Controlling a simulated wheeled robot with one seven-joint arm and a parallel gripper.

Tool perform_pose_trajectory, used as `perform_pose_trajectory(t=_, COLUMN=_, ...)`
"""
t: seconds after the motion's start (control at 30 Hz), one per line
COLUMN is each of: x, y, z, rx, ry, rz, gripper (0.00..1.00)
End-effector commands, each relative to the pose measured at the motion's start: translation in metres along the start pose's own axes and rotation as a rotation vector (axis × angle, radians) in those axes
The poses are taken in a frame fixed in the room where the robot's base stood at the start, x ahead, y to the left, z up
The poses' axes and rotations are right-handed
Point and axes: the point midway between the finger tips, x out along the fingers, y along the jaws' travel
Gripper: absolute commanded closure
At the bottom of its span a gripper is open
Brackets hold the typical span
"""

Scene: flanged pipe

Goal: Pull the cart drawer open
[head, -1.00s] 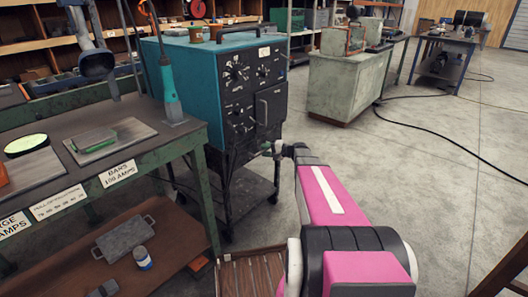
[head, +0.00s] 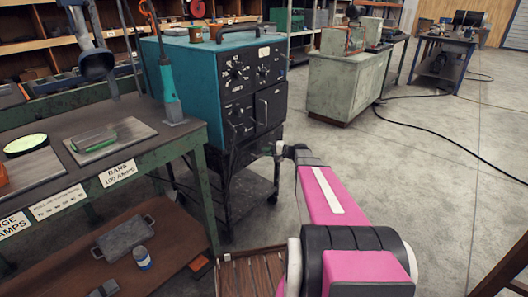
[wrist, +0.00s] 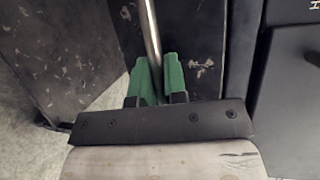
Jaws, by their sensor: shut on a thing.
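The cart (head: 231,208) is a dark wheeled frame carrying a teal machine with a black front panel. The drawer front (head: 240,158) is a dark strip below that panel, partly hidden by my gripper and arm. My gripper (head: 280,149) is at its right part. In the wrist view my gripper (wrist: 159,80) has green finger pads on both sides of a metal bar handle (wrist: 151,35) and is shut on it. Scratched dark surface (wrist: 205,50) shows behind the bar. How far the drawer stands out is hard to tell.
A green workbench (head: 150,165) with labels stands close on the left. The teal machine (head: 185,85) sits on the cart. A pale green cabinet (head: 345,85) stands behind to the right. Open concrete floor (head: 420,170) lies to the right, with a black cable (head: 455,153) across it.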

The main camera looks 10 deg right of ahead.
Motion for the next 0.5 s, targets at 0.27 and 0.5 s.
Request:
perform_pose_trajectory(t=0.27, x=-0.059, y=0.012, z=0.026, rx=0.001, ry=0.005, rz=0.001, gripper=1.0)
perform_pose_trajectory(t=0.5, x=-0.12, y=0.025, z=0.051, rx=0.001, ry=0.005, rz=0.002, gripper=1.0)
